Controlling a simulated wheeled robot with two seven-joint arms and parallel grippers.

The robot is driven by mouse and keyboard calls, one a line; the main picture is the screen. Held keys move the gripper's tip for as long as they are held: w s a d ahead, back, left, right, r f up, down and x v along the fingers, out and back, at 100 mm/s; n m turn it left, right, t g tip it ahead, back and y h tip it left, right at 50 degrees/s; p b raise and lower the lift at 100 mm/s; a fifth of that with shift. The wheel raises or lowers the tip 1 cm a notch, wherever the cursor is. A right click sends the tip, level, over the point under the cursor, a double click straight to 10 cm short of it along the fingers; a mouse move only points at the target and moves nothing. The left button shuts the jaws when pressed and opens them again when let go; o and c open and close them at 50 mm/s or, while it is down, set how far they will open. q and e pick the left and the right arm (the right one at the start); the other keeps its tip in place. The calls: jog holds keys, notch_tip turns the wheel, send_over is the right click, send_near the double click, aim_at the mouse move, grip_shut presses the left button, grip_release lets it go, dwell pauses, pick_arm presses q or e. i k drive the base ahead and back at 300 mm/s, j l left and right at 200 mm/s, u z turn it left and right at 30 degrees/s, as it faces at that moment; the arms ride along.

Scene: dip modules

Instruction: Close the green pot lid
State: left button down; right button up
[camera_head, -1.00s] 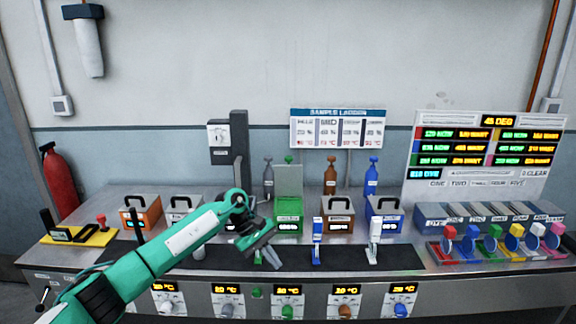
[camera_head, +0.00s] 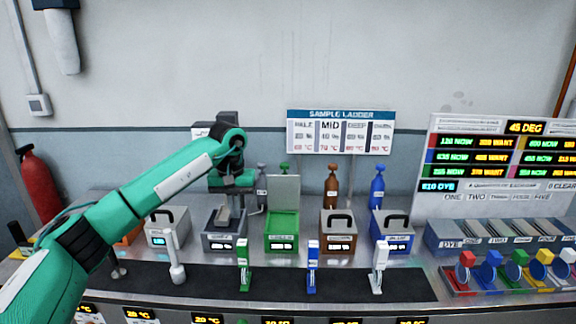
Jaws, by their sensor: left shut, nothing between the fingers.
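The green pot (camera_head: 282,234) stands on the bench near the middle of the view. Its lid (camera_head: 284,190) is open and stands upright at the back of the pot, its face grey-green. My left gripper (camera_head: 224,214) is to the left of the green pot. It points down, shut and empty, over or just behind the dark grey pot (camera_head: 224,243), whose top it partly hides. It appears apart from the green lid. My right gripper is not in view.
A brown pot (camera_head: 338,232) and a blue pot (camera_head: 391,234) stand to the right, a pale pot (camera_head: 167,229) to the left. Green (camera_head: 243,265), blue (camera_head: 313,267) and white (camera_head: 379,268) upright pieces stand in front. Bottles stand behind.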

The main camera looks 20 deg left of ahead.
aim_at(283, 190)
jog(key=i, duration=1.4)
